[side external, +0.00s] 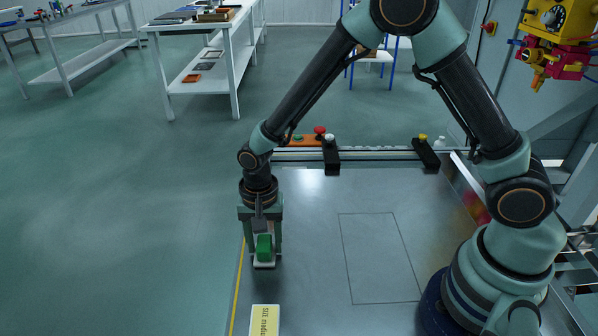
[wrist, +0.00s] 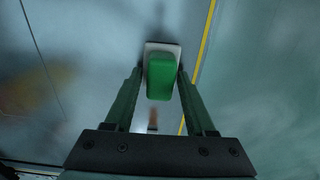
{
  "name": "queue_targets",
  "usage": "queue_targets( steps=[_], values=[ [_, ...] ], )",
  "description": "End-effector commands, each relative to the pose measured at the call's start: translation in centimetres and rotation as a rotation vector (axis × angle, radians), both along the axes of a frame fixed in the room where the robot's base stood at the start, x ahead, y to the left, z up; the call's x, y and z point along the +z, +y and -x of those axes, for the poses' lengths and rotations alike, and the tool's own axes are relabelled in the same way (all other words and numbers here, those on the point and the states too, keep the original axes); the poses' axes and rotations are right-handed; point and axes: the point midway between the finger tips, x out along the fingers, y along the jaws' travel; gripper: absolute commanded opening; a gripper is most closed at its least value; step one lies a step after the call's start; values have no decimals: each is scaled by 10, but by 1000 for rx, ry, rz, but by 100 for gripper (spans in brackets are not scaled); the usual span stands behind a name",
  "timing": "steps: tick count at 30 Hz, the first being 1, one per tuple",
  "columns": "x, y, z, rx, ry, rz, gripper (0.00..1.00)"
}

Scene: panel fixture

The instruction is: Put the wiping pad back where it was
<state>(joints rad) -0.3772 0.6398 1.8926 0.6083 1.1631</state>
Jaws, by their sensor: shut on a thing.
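The wiping pad has a green grip block (side external: 264,246) on a pale base (side external: 264,264). In the wrist view the green block (wrist: 160,76) sits between the two fingertips, with its pale base (wrist: 162,47) showing behind it. My gripper (side external: 262,250) points down near the left edge of the metal table and is shut on the green block. The fingers (wrist: 160,78) touch its two sides. I cannot tell whether the pad's base touches the table or is just above it.
A yellow label plate (side external: 265,320) lies on the table in front of the pad. A yellow line (side external: 237,290) runs along the table's left edge. A thin rectangular outline (side external: 380,258) marks bare table to the right. Buttons and dark blocks (side external: 331,155) line the back edge.

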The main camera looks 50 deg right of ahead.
Motion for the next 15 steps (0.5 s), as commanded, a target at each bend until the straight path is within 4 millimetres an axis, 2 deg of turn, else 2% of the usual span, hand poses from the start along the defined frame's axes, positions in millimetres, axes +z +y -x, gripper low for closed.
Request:
queue_targets(
  steps=[5, 6, 8, 9, 15],
  values=[
    [-2, 0, 0, 0, 1, 1, 3],
    [-3, 0, 0, 0, 0, 0, 59],
    [-3, 0, 0, 0, 0, 0, 82],
    [-3, 0, 0, 0, 0, 0, 85],
    [-3, 0, 0, 0, 0, 0, 85]
  ],
)
